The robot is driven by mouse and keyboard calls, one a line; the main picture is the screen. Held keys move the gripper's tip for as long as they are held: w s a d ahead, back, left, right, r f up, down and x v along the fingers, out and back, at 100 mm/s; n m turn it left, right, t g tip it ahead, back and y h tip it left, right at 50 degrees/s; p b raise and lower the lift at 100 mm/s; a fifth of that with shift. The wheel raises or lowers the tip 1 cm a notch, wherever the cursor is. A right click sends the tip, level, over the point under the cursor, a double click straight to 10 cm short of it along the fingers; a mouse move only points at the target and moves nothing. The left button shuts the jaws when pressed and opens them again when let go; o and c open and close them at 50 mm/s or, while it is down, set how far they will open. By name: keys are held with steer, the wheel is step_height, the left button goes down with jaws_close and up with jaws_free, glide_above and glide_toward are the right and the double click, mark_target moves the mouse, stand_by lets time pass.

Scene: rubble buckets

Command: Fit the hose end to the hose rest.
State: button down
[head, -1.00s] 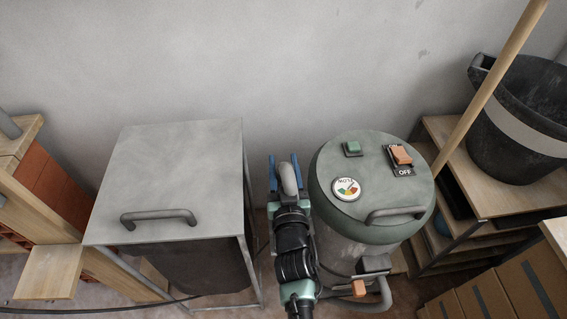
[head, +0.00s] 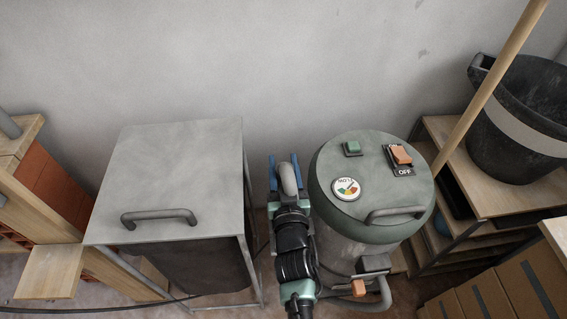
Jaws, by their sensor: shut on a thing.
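My gripper (head: 286,177) points away from me at the left side of the green-lidded vacuum drum (head: 352,243). Its blue fingers are shut on a grey, rounded piece that looks like the hose end (head: 289,181). My own wrist and arm cover what lies below it. I cannot make out the hose rest clearly, and I cannot tell whether the hose end touches anything. A grey bent pipe (head: 380,300) shows low on the drum near an orange latch (head: 358,288).
A grey metal cabinet (head: 172,165) with a handle stands left of my gripper. The drum lid carries a green switch, an orange switch and a dial. A wooden shelf (head: 455,150) with a black bucket (head: 520,115) stands right. Cardboard boxes (head: 510,295) sit lower right.

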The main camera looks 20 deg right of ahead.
steer(key=shift+f, duration=0.1)
steer(key=shift+f+b, duration=1.35)
steer(key=shift+b, duration=0.05)
stand_by(0.4)
steer(key=shift+f, duration=0.3)
steer(key=shift+c, duration=2)
jaws_free()
steer(key=shift+o, duration=0.5)
steer(key=shift+f, duration=0.15)
